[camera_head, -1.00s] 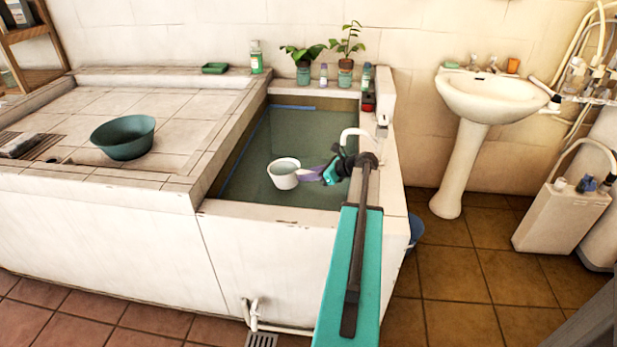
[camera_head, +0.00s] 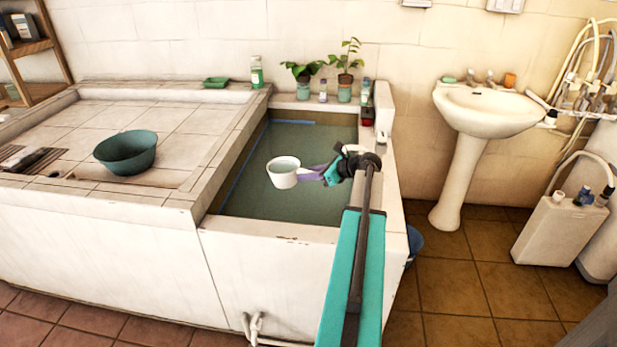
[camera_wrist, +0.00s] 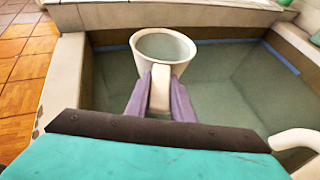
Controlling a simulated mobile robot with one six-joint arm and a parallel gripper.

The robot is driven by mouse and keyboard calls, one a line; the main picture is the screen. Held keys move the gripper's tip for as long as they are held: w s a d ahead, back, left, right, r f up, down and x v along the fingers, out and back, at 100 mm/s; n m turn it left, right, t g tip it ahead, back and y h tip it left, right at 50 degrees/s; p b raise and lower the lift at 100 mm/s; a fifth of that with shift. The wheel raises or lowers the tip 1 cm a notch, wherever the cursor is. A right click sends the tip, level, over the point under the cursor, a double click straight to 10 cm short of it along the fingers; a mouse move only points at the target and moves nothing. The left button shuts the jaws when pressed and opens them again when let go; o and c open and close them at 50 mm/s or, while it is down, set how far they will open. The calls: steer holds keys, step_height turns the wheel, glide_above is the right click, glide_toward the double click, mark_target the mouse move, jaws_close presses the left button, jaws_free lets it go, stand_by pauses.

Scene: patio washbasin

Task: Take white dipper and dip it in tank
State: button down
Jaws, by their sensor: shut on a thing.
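The white dipper (camera_head: 283,172) is a small white cup with a short handle. My gripper (camera_head: 312,173) is shut on the dipper's handle and holds it over the tank, mouth up. In the wrist view my purple fingers (camera_wrist: 160,98) clamp the white handle, and the dipper's cup (camera_wrist: 163,50) is just beyond them. Greenish water or a greenish floor shows inside the cup; I cannot tell which. The tank (camera_head: 270,234) is a tiled basin with greenish water (camera_head: 300,145). The cup appears above the water surface.
A green bowl (camera_head: 126,153) stands on the tiled counter left of the tank. Potted plants (camera_head: 345,88) and bottles (camera_head: 257,72) line the tank's back ledge. A white curved pipe (camera_wrist: 292,140) is close at the right in the wrist view. A pedestal washbasin (camera_head: 488,110) stands right.

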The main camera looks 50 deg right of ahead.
step_height(320, 180, up, 12)
steer(key=t+p, duration=0.1)
steer(key=p, duration=0.2)
stand_by(0.9)
